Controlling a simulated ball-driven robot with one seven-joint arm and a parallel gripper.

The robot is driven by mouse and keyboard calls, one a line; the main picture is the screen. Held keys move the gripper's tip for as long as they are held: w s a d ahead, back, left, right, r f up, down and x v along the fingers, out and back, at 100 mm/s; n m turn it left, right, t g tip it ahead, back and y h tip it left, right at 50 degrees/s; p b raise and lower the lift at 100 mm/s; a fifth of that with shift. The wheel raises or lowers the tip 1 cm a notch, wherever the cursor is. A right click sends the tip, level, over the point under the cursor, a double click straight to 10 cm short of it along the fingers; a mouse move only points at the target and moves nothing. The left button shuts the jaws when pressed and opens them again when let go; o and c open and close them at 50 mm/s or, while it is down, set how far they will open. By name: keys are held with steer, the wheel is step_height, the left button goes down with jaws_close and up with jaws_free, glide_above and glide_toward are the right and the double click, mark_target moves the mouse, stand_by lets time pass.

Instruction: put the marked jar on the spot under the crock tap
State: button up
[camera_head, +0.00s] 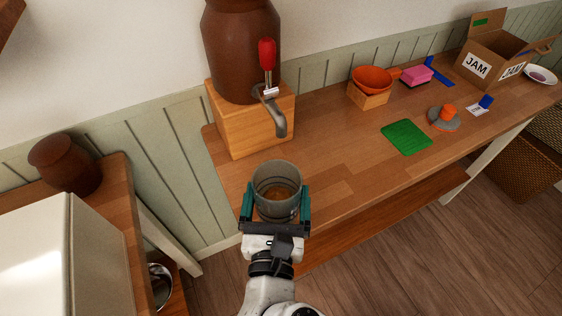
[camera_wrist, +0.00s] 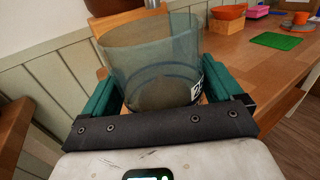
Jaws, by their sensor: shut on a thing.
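A clear grey jar (camera_head: 277,186), open at the top, is held upright between the green fingers of my gripper (camera_head: 276,212). In the wrist view the jar (camera_wrist: 155,65) shows part of a black and white label on its right side. The brown crock (camera_head: 240,45) stands on a wooden block (camera_head: 250,122) at the back left of the counter. Its metal tap (camera_head: 275,110) with a red handle points down, a little behind the jar. The jar is in front of the tap, not beneath it. The spot under the tap cannot be made out.
The wooden counter (camera_head: 330,160) is clear right of the crock up to a green mat (camera_head: 406,137). An orange bowl (camera_head: 373,80) on a small block and a cardboard jam box (camera_head: 490,58) stand farther right. A side table (camera_head: 118,190) with a brown pot (camera_head: 66,163) is at left.

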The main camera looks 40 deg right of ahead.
steer(key=p+x, duration=0.1)
steer(key=x, duration=0.9)
steer(key=shift+f+p, duration=0.1)
steer(key=shift+p, duration=0.3)
steer(key=shift+a+f, duration=0.1)
steer(key=shift+f, duration=1.55)
steer(key=shift+f, duration=0.15)
steer(key=o, duration=1.1)
steer(key=shift+c, duration=0.2)
